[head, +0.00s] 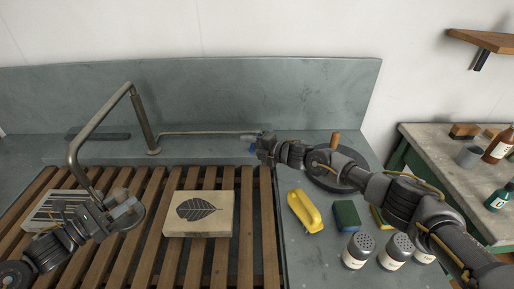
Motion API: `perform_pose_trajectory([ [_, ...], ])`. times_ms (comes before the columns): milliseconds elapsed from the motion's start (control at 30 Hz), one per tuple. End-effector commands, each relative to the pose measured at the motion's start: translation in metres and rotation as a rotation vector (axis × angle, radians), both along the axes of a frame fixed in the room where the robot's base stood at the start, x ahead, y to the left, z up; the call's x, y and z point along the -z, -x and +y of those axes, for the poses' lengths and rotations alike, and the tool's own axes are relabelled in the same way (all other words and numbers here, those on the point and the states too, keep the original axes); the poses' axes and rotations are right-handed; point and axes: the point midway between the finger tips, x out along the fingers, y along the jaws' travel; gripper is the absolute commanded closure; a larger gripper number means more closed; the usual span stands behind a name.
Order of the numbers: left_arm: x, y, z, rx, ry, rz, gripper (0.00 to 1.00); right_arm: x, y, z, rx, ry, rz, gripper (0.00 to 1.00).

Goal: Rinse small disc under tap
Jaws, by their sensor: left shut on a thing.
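My left gripper (122,206) is over the slatted rack at the left, close to the lower end of the bent metal tap (106,122). It is shut on a small grey disc (132,218), partly hidden by the fingers. The disc is just right of and below the spout's end; whether it is directly under it I cannot tell. No water stream is clearly visible.
A leaf-print stone (198,232) and a lined stone (50,207) lie on the wooden rack (255,230). A large dark disc with a wooden handle (335,138), yellow brush (305,212), sponge (346,215) and several shakers (358,250) crowd the right counter.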

Motion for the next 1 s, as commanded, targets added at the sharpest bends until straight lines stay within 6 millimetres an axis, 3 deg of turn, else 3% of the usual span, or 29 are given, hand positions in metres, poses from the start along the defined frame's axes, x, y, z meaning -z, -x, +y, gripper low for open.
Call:
perform_pose_trajectory([
  [600, -0.003, -0.001, 0.000, 0.000, 0.000, -0.007, 1.00, -0.019, 0.051, -0.082, 0.001, 0.001, 0.002, 0.65],
  [1000, -0.003, -0.001, 0.000, 0.000, 0.000, -0.007, 1.00, -0.023, 0.059, -0.094, 0.000, 0.002, 0.001, 0.65],
])
